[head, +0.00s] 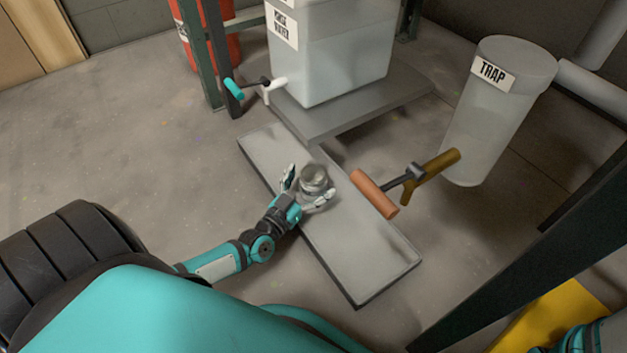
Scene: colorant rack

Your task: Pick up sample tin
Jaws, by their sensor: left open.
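The sample tin (313,178) is a small round silvery metal tin standing on a long, low grey tray (375,262) in the middle of the head view. My left gripper (308,187) is open, with its fingers on either side of the tin. One finger is at the tin's left and the other at its near right side. I cannot tell whether the fingers touch it. The gripper hides a little of the tin's near side. My right gripper does not show; only a bit of teal arm is in the bottom right corner.
A tap with an orange handle (374,193) juts out just right of the tin. A tap with teal and white ends (254,88) is behind it. A labelled water tank (335,50) stands on a grey platform. A "TRAP" cylinder (497,115) is at right. The floor at left is clear.

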